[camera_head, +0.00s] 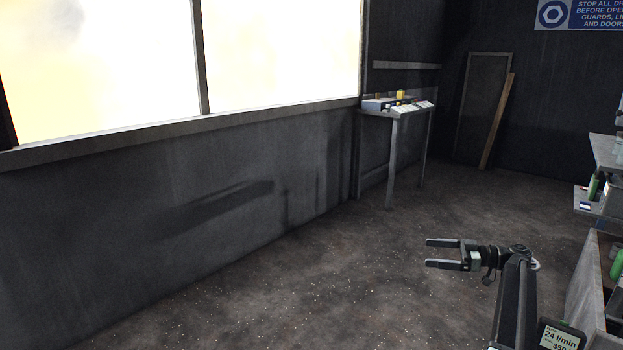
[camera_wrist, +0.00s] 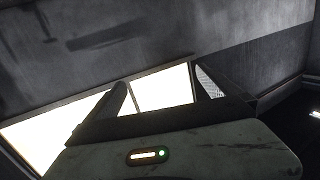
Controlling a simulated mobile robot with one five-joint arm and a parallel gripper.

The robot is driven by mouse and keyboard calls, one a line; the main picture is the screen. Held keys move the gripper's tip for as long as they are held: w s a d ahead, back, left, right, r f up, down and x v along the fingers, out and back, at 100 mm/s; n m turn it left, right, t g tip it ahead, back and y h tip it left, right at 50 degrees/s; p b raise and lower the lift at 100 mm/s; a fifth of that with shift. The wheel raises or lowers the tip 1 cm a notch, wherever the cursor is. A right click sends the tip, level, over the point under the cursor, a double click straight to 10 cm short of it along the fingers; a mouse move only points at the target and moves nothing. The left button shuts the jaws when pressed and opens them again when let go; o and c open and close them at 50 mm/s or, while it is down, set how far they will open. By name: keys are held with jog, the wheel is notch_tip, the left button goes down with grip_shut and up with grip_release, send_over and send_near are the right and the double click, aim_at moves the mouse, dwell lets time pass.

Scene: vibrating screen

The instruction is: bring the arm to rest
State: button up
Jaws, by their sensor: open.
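My gripper (camera_head: 428,253) is at the lower right of the head view, at the end of my arm. Its two fingers point left and stand apart with nothing between them. It is held in the air over the bare floor, clear of the wall and the bench. In the wrist view part of the gripper's body with a small lit strip and a green light fills the lower half. Past it the windows and the wall appear tilted.
A plank (camera_head: 497,121) leans at the back. Shelves (camera_head: 604,205) with green items are close at the right edge. The floor (camera_head: 300,285) in the middle is clear.

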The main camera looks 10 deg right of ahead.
jog(key=w+a+f+n+g, duration=0.1)
jog(key=a+f+g, duration=0.2)
jog(key=a, duration=0.9)
jog(key=w+a+f+g, duration=0.2)
jog(key=a, duration=1)
jog(key=s+a+f+g+h, duration=0.2)
jog(key=s+a+f, duration=0.1)
jog(key=a, duration=0.6)
jog(key=s+a+f+g+h, duration=0.2)
jog(key=s+a+f, duration=0.15)
jog(key=a, duration=0.55)
jog(key=s+a+f+m+g+h, duration=0.1)
jog(key=s+a+f+m+h, duration=0.2)
jog(key=s+a+f+h, duration=0.35)
jog(key=s+d+f+m+h, duration=0.1)
jog(key=s+d+f+m, duration=0.1)
jog(key=s+d+m, duration=0.3)
jog(key=d+m+t+h, duration=0.1)
jog(key=d+m+h, duration=0.2)
jog(key=d+m, duration=0.1)
notch_tip(320, 180, up, 38)
jog(key=p, duration=3.8)
jog(key=shift+s+f+p, duration=0.25)
jog(key=shift+s+p, duration=0.1)
